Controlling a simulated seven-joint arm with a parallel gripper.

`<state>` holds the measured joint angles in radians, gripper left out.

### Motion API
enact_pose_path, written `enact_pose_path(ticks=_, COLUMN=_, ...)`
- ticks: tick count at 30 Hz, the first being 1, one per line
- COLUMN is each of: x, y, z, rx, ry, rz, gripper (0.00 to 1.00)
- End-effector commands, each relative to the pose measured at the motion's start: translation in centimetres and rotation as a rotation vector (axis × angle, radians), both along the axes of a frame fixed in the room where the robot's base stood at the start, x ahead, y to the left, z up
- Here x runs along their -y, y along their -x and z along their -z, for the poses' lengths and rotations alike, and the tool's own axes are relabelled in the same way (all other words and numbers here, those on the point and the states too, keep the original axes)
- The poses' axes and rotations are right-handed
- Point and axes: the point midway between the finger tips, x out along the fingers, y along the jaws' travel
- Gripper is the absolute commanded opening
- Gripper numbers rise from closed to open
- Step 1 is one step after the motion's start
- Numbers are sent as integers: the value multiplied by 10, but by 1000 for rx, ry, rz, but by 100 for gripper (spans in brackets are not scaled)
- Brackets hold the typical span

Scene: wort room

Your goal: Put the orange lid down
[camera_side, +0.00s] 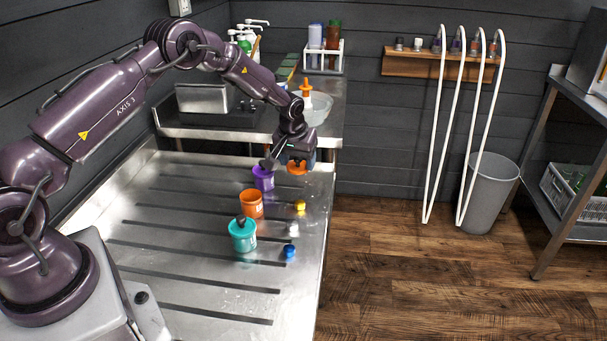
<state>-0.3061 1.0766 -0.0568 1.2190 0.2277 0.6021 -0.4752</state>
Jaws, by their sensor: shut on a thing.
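My gripper (297,160) is shut on the orange lid (297,169) and holds it above the far right part of the steel drainboard, right of the purple tub. The fingers are small and partly hidden by the wrist. An orange tub (252,205) stands on the drainboard, nearer than the purple tub (264,183). A teal tub (243,240) with a dark piece sticking up at its top stands nearest.
A small yellow object (300,206) and a small blue object (289,251) lie on the steel drainboard (180,240) near its right edge. A sink and bottles are behind. The drainboard's left and front areas are clear.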

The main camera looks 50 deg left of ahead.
Motion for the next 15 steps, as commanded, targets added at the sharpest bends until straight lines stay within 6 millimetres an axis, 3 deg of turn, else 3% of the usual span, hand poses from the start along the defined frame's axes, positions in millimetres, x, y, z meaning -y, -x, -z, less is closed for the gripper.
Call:
enact_pose_path(ticks=6, x=-6, y=-18, z=22, rx=2, ry=-1, rz=0, gripper=40)
enact_pose_path(ticks=11, x=-8, y=-23, z=29, rx=2, ry=-1, rz=-1, gripper=40)
enact_pose_path(ticks=15, x=-8, y=-24, z=50, rx=0, ry=0, rz=-1, gripper=40)
